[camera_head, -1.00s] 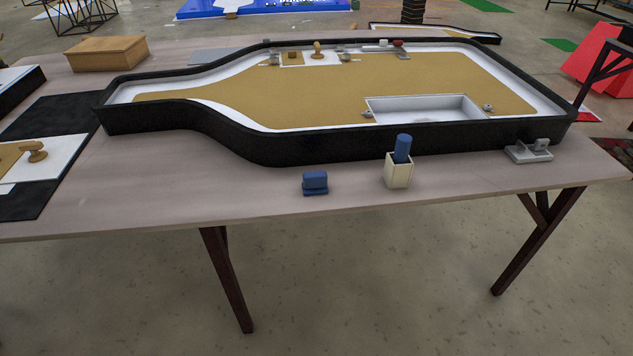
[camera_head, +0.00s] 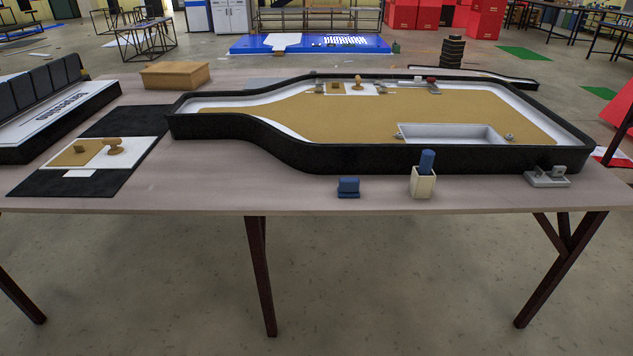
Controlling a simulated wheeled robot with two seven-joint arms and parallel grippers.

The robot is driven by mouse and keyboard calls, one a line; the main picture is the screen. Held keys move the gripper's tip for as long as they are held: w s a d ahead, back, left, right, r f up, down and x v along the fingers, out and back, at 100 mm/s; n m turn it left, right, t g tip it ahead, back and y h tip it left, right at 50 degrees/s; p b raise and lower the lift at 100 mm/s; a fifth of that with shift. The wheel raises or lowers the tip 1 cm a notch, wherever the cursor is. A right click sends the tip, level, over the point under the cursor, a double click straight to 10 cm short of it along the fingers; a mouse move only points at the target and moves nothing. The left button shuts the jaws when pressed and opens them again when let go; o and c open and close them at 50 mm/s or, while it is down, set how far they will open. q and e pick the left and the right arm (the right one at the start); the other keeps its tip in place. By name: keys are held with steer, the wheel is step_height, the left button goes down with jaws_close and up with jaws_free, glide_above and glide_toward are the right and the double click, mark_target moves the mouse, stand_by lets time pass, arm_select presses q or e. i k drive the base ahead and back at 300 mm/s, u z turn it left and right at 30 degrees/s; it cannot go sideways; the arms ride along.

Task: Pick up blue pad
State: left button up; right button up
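A small blue pad (camera_head: 348,187) rests on the near edge of the table (camera_head: 230,187), in front of the black-rimmed tray (camera_head: 400,158). To its right, a blue cylinder (camera_head: 427,161) stands upright in a cream square holder (camera_head: 423,184). Neither of my grippers shows in the head view, and nothing touches the blue pad.
A grey bracket (camera_head: 547,177) sits at the table's right front. A black mat (camera_head: 55,197) with a white board (camera_head: 128,157) lies on the left. A wooden box (camera_head: 175,75) stands at the back left. The table's front strip left of the pad is clear.

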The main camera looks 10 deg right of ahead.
mark_target(348, 187)
steer(key=u, duration=0.4)
steer(key=i, duration=1)
steer(key=z, duration=0.2)
